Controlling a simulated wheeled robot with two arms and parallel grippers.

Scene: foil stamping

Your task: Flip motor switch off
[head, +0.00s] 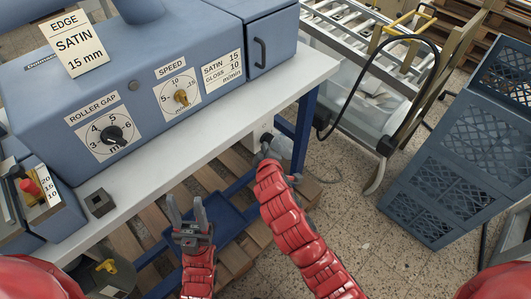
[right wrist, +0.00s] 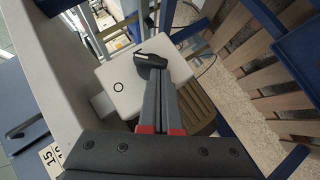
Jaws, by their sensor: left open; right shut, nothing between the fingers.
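The motor switch is a pale grey box (right wrist: 118,80) in the right wrist view, with a ring-shaped mark on its face and a dark lever (right wrist: 150,60). In the head view part of the box (head: 259,133) shows below the bench's right end. My right gripper (head: 267,143) is at the box. Its shut fingers (right wrist: 160,72) reach the lever and overlap it in view; I cannot tell whether they touch. The fingers hide part of the box, so any second mark is hidden. My left gripper (head: 186,204) is open and empty, in front of the bench.
A blue machine (head: 140,75) with roller gap and speed dials stands on the white bench top (head: 130,185). A blue bench leg (head: 304,125) is close to my right gripper. A roller conveyor (head: 350,40) and blue crates (head: 455,160) stand to the right, with open floor between.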

